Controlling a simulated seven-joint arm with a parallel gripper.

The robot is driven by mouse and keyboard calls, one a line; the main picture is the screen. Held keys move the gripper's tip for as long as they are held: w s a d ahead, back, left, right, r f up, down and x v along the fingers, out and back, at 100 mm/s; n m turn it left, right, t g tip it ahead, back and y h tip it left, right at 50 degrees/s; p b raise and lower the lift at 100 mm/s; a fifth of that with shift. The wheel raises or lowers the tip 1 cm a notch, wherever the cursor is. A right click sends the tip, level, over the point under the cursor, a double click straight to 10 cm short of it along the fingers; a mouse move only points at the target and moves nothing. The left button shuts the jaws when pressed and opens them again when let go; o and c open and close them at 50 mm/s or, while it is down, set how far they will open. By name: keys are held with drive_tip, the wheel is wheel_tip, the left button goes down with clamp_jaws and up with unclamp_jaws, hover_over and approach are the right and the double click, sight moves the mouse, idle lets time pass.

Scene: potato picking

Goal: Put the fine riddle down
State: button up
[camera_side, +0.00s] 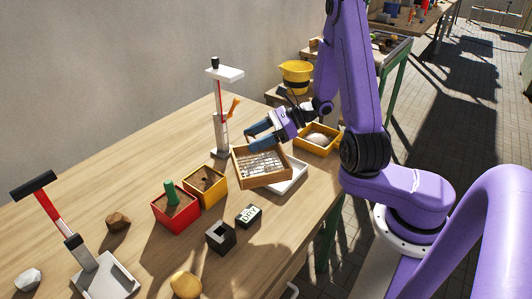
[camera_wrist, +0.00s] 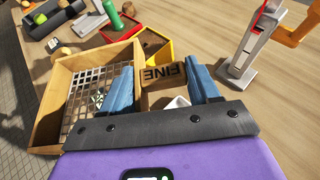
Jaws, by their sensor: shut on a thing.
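The fine riddle (camera_side: 262,165) is a square wooden frame with a wire mesh floor. It looks slightly tilted over a white tray (camera_side: 292,180) in the side view; whether it touches the tray cannot be told. In the wrist view the riddle (camera_wrist: 52,105) lies to the left, with a wooden block handle marked FINE (camera_wrist: 163,72) at its side. My gripper (camera_wrist: 162,88) has its two blue fingers on either side of this handle and is shut on it. In the side view my gripper (camera_side: 258,136) is at the riddle's far edge.
A grey post with an orange lever (camera_side: 221,130) stands close behind the riddle. A yellow box (camera_side: 205,187) and a red box (camera_side: 173,208) stand to its left, another yellow box (camera_side: 318,138) to its right. A DRY block (camera_side: 248,215) and dark box (camera_side: 220,236) stand in front.

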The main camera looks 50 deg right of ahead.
drive_tip(key=w+d+r+m+t+h, duration=0.15)
drive_tip(key=d+m+h, duration=0.35)
drive_tip(key=d, duration=0.9)
drive_tip(key=w+d+m+t+h, duration=0.25)
drive_tip(key=d+m+h, duration=0.35)
drive_tip(key=d, duration=0.7)
drive_tip(key=shift+t, duration=0.4)
drive_tip(key=w+d+f, duration=0.2)
drive_tip(key=w, duration=0.1)
drive_tip(key=w+d+f, duration=0.2)
drive_tip(key=w+f, duration=0.1)
drive_tip(key=w, duration=0.1)
drive_tip(key=w+d+f, duration=0.2)
drive_tip(key=w+f, duration=0.1)
drive_tip(key=shift+w+d+f, duration=0.1)
drive_tip(key=shift+w+d, duration=0.05)
drive_tip(key=shift+d, duration=0.25)
drive_tip(key=shift+w+d+f, duration=0.3)
drive_tip(key=shift+w+f, duration=0.15)
drive_tip(key=shift+f, duration=1.75)
drive_tip(key=shift+f, duration=0.15)
drive_tip(key=o, duration=1.3)
